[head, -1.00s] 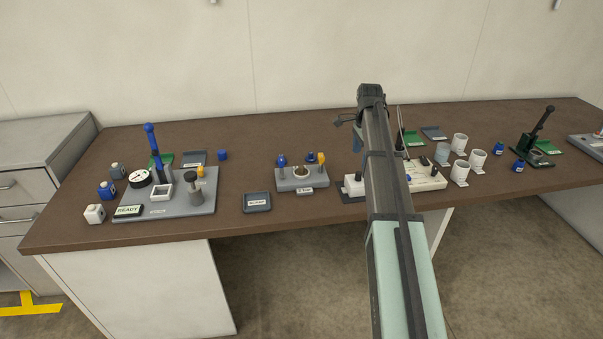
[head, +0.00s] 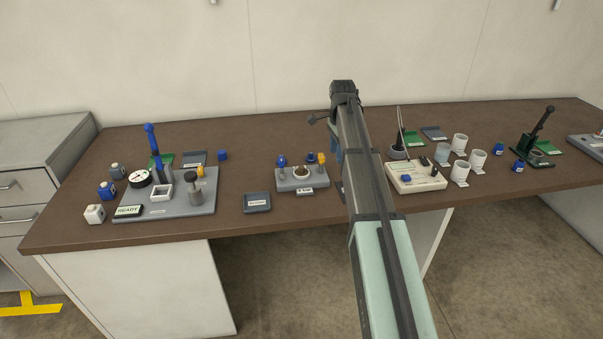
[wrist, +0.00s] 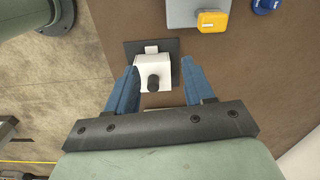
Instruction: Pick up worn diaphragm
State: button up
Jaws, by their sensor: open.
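A grey fixture (head: 289,183) stands mid-table with a blue knob (head: 281,161) at left and a yellow knob (head: 321,158) at right. A round, pale-rimmed part with a brownish centre (head: 301,173) sits in its middle; it may be the worn diaphragm, but I cannot tell. My gripper (wrist: 160,65) is open and empty. Its blue fingers are over a white block with a black knob (wrist: 153,72) on a dark mat (wrist: 133,48).
A dark labelled tray (head: 257,203) lies left of the fixture. A grey station with a blue-handled press (head: 197,205) stands further left. A cream box with switches (head: 415,180) and several white cups (head: 460,170) stand right of my arm. Bare table lies between the station and tray.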

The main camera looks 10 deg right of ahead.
notch_tip(320, 180, up, 2)
jog(key=r+n, duration=0.1)
jog(key=n, duration=0.1)
send_over(302, 167)
jog(key=s+d, duration=0.2)
jog(key=s, duration=0.1)
jog(key=w+a+r+n, duration=0.1)
jog(key=w+n, duration=0.1)
jog(key=n, duration=1.1)
jog(key=w+a+n, duration=0.1)
jog(key=w+n, duration=0.1)
jog(key=n, duration=1)
jog(key=f+n, duration=0.2)
jog(key=f, duration=0.2)
jog(key=f+n, duration=0.3)
jog(key=f, duration=0.2)
jog(key=s+f+n, duration=0.1)
jog(key=f+n, duration=0.1)
jog(key=f, duration=0.2)
jog(key=shift+a+f+n, duration=0.1)
jog(key=shift+f+n, duration=0.25)
jog(key=shift+n, duration=0.05)
